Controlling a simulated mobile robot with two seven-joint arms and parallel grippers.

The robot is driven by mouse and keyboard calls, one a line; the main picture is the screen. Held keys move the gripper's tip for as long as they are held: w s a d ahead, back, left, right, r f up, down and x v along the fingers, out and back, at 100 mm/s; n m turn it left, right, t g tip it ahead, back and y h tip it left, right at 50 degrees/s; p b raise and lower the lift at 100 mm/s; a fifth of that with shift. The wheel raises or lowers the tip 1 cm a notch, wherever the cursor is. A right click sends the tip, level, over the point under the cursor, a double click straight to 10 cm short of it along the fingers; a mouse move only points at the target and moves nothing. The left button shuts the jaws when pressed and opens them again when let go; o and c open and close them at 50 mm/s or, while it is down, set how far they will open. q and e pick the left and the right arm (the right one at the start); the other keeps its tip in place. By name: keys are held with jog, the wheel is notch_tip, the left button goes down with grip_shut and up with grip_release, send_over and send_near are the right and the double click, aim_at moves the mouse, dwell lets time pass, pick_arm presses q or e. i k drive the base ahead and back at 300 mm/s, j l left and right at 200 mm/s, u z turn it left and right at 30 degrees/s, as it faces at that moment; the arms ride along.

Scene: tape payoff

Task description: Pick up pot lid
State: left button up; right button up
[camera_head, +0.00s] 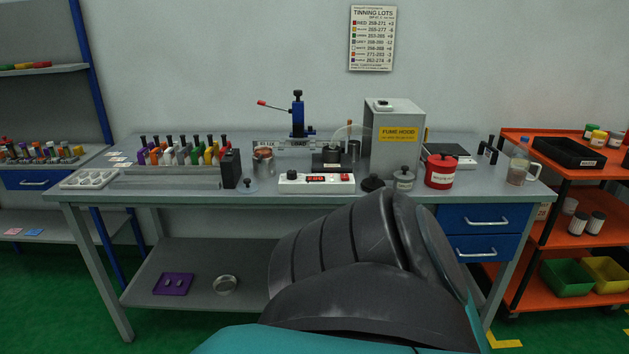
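A black lid-like piece with a knob (372,183) lies on the workbench at centre right, left of a small grey lidded pot (403,180). A flat pale disc with a black knob (248,186) lies at centre left, in front of a dark upright block. A red lidded pot (440,174) stands right of the grey one. I cannot tell which piece is the pot lid. A small black pot-like unit (331,158) stands at the middle of the bench. Neither of my grippers is in view. A large dark arm link of mine fills the lower centre and hides part of the bench front.
A white control box (316,184) with a red display sits at the bench's front middle. The fume hood (394,137) stands behind the pots. A beaker (519,164) stands near the right edge, beside an orange cart (574,221).

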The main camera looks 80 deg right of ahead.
aim_at(372, 182)
jog(key=z, duration=2.95)
